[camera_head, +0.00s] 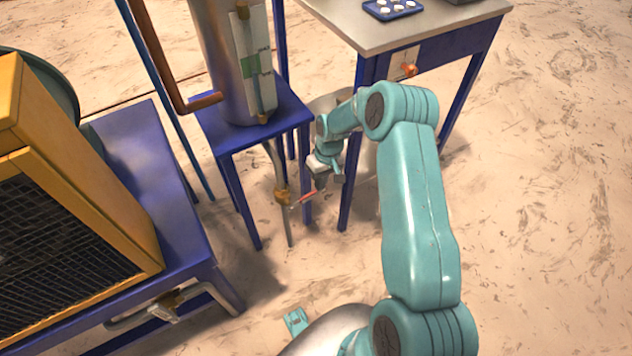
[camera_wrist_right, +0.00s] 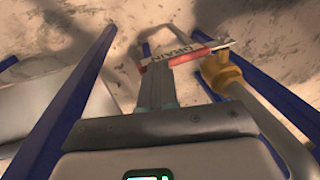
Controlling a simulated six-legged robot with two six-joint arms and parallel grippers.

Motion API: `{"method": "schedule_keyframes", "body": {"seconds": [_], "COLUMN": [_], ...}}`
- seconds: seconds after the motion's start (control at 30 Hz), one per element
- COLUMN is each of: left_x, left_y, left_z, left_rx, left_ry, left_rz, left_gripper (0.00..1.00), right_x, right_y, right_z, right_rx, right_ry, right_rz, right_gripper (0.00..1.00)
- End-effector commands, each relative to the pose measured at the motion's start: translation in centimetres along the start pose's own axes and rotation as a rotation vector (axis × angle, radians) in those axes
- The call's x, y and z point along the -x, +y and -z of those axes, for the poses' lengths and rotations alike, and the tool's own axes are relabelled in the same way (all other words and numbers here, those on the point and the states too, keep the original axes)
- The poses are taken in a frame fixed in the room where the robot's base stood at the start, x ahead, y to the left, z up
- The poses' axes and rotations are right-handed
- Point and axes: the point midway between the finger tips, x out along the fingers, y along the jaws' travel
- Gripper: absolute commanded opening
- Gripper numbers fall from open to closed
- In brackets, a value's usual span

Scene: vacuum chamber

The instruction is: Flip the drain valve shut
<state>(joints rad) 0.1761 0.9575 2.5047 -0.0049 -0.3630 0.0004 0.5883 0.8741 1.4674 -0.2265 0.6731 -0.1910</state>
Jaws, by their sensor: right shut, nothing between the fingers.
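The drain valve (camera_head: 283,197) is a brass fitting on a thin pipe below the tank stand. Its red lever (camera_head: 307,197) sticks out to the right, roughly crosswise to the pipe. In the right wrist view the brass valve body (camera_wrist_right: 222,73) is right of the fingers, and the lever (camera_wrist_right: 188,54) carries a pale tag reading DRAIN. My right gripper (camera_head: 321,184) is shut and empty, close to the lever's outer end. Its fingertips (camera_wrist_right: 157,72) reach the lever in the picture; I cannot tell whether they touch. My left gripper is not in view.
A metal tank (camera_head: 233,75) stands on the blue stand (camera_head: 205,125), whose legs flank the valve. A table (camera_head: 380,30) with an orange knob (camera_head: 409,69) is at upper right. A yellow caged unit (camera_head: 75,215) on a blue frame fills the left. The floor at right is open.

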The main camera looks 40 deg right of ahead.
Motion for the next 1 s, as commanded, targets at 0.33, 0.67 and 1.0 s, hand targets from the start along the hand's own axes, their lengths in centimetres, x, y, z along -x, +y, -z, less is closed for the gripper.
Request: {"method": "schedule_keyframes", "body": {"seconds": [0.33,0.67,1.0], "left_x": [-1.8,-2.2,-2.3], "left_y": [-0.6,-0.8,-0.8], "left_z": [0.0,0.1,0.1], "left_rx": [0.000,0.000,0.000], "left_ry": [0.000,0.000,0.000], "left_rz": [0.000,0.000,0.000], "left_gripper": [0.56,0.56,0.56], "right_x": [-2.1,-3.0,-3.2], "right_y": [1.4,2.0,2.1], "right_z": [0.0,-0.1,-0.2], "right_rx": [-0.001,0.000,0.001], "right_ry": [0.001,-0.002,-0.002], "right_rz": [0.000,-0.001,-0.003], "right_gripper": [0.00,0.00,0.00]}}
